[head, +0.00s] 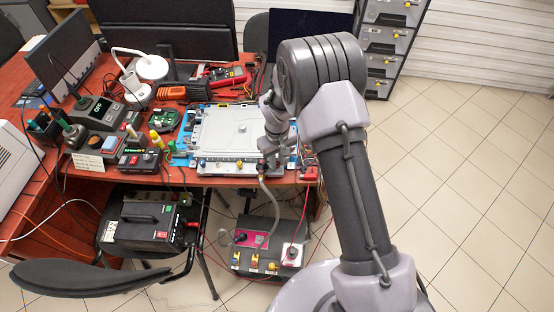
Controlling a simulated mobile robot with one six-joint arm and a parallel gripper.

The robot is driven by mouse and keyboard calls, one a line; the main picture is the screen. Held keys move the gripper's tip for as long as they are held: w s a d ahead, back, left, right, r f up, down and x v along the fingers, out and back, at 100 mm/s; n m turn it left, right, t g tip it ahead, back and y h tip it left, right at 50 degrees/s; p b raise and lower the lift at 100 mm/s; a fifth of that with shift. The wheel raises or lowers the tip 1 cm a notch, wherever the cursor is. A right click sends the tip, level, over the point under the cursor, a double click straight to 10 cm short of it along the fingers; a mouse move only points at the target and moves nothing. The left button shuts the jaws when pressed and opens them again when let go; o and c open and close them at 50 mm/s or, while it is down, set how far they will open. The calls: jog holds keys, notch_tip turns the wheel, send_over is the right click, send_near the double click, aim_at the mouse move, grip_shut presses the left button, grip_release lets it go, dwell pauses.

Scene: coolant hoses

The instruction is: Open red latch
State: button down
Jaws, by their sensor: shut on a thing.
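My gripper (268,160) is at the front right corner of the grey flat unit (228,128) on the table. It is shut on a small part at the unit's front edge, which appears to be the red latch; the fingers hide most of it. A grey hose (266,205) hangs from just below my gripper down to a box on the floor. A row of small fittings runs along the unit's front edge, with a blue one (202,163) at the left and a yellow one (239,163) nearer my gripper.
A grey box (268,248) with coloured knobs stands on the floor below. Red cables (304,215) hang to the right of the hose. A power unit (152,222) and a black chair (85,278) are at the left. The tiled floor at the right is clear.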

jog(key=c, duration=1.6)
grip_release()
